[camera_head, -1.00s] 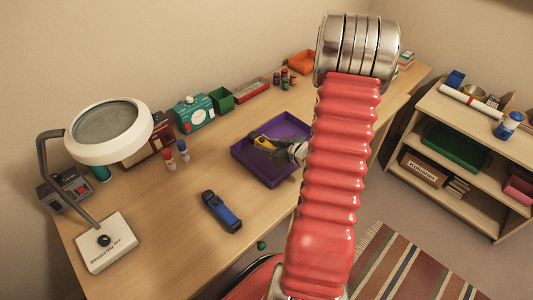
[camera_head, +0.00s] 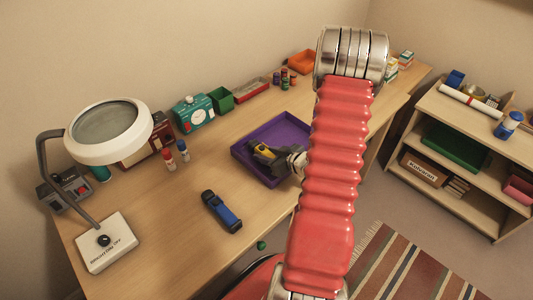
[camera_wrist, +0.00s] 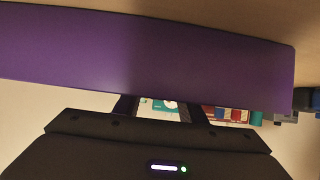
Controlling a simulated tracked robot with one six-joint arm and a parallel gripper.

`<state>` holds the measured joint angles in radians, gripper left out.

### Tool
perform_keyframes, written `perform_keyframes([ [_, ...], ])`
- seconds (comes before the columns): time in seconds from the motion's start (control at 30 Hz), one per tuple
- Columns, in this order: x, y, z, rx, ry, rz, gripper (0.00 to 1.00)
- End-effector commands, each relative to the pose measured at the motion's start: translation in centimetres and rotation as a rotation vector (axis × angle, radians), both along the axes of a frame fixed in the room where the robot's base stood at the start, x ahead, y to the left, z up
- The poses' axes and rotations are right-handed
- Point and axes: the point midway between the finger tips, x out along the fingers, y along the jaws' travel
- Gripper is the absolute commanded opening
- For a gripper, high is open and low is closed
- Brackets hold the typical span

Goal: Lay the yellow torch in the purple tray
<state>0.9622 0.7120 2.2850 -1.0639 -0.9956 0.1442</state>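The purple tray (camera_head: 242,152) lies on the desk, and its wall (camera_wrist: 150,55) fills a broad band of the wrist view. The yellow torch (camera_head: 264,148) is inside the tray's outline, low over its floor; I cannot tell whether it touches. My gripper (camera_head: 266,152) reaches in from the right, its dark fingers around the torch, and looks shut on it. In the wrist view the tray wall hides the fingertips and the torch. Part of the tray's right side is hidden behind my arm.
A blue torch (camera_head: 222,212) lies on the desk in front of the tray. A magnifier lamp (camera_head: 108,132) stands at the left. Bare desk lies left of the tray.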

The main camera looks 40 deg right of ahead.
Motion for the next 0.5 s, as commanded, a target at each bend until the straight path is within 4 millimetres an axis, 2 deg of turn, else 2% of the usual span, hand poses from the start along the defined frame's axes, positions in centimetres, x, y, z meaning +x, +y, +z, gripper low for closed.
perform_keyframes([
  [0.2,0.01,0.02,0.03,0.0,0.0,0.0,0.51],
  [0.5,0.04,0.03,0.17,0.0,0.0,0.001,0.51],
])
